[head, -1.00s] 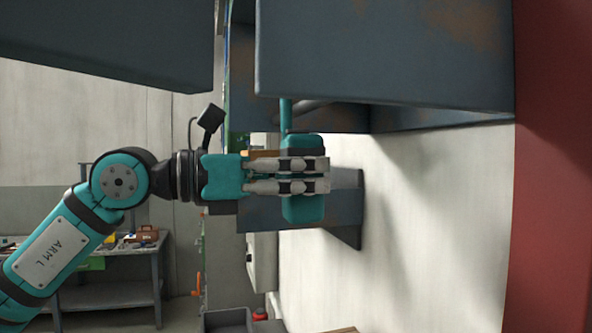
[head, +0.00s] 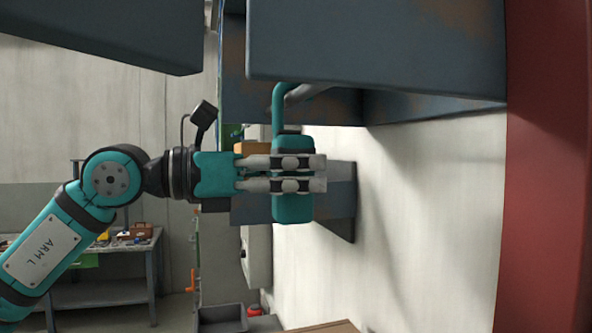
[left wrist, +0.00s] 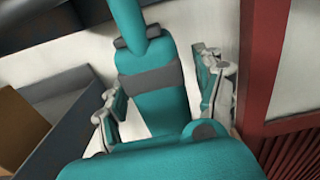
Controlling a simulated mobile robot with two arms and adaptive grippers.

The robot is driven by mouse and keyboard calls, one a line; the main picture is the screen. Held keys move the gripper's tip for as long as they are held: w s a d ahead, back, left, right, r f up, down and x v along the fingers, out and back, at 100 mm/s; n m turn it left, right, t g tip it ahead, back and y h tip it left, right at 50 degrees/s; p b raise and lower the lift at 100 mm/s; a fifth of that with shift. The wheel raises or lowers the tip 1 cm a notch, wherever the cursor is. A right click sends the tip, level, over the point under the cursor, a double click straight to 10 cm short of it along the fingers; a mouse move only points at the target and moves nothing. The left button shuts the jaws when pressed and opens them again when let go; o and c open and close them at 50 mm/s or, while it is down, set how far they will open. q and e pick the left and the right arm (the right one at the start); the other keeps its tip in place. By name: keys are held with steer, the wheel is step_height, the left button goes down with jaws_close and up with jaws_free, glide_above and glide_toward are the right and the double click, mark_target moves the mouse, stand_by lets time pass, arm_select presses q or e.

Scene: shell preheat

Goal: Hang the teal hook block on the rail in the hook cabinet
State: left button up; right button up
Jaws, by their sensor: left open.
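The teal hook block (head: 292,207) is upright below the cabinet, its curved teal hook (head: 278,105) pointing up. The hook's bend meets the near end of a grey bar, seemingly the rail (head: 306,92), in the head view; whether it bears on the bar I cannot tell. My left gripper (head: 290,173) is open, its fingers on either side of the block. In the left wrist view the block (left wrist: 155,95) with its grey band lies between the fingers (left wrist: 160,102), and the hook's top is out of frame. My right gripper is not in view.
The blue-grey hook cabinet (head: 375,50) has rusty panels overhead, close above the hook. A blue-grey bracket or shelf (head: 340,205) stands behind the block. A red post (head: 545,170) is at the right, a workbench (head: 100,275) at the far left. Pale wall lies behind.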

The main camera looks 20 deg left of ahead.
arm_select(q)
steer(key=v, duration=1.2)
